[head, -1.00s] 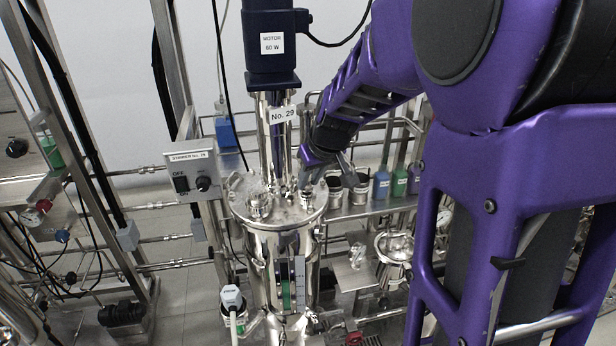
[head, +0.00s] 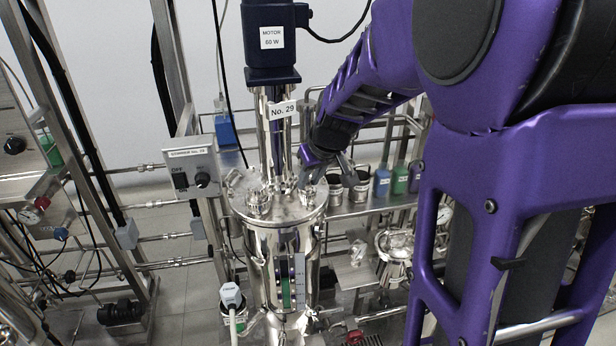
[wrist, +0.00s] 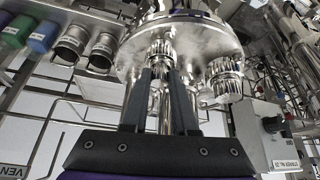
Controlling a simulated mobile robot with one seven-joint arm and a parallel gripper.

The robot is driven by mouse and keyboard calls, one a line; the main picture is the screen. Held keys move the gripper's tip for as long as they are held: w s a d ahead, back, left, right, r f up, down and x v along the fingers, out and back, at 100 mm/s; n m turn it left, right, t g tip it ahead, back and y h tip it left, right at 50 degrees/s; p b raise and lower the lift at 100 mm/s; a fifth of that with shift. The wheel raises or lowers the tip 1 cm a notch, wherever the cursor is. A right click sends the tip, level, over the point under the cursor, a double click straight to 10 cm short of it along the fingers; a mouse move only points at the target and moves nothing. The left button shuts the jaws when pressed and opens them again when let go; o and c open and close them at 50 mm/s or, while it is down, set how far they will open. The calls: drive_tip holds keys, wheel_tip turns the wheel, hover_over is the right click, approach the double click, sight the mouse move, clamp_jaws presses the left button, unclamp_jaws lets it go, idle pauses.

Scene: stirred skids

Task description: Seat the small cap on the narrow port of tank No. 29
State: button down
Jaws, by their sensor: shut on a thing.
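Tank No. 29 is a steel vessel (head: 262,245) with a round lid (head: 285,212), under a blue motor (head: 270,45) and a "No. 29" tag (head: 283,109). My gripper (wrist: 162,72) is shut on the small cap (wrist: 160,49), a shiny ribbed piece between the dark fingertips, close to the lid. The narrow port is hidden by the cap and fingers; I cannot tell whether the cap touches it. In the head view my gripper (head: 312,180) is over the right side of the lid.
A wider ribbed fitting (head: 258,203) stands on the lid's left; it also shows in the wrist view (wrist: 224,76). The stirrer column rises beside my gripper. A switch box (head: 192,172) is at left. Steel cups (head: 358,190) and coloured bottles (head: 400,181) stand on a shelf at right.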

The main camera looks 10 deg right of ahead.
drive_tip(key=shift+c, duration=1.5)
unclamp_jaws()
drive_tip(key=shift+r, duration=0.1)
wheel_tip(320, 180, up, 8)
drive_tip(key=p, duration=0.5)
drive_tip(key=shift+w, duration=0.1)
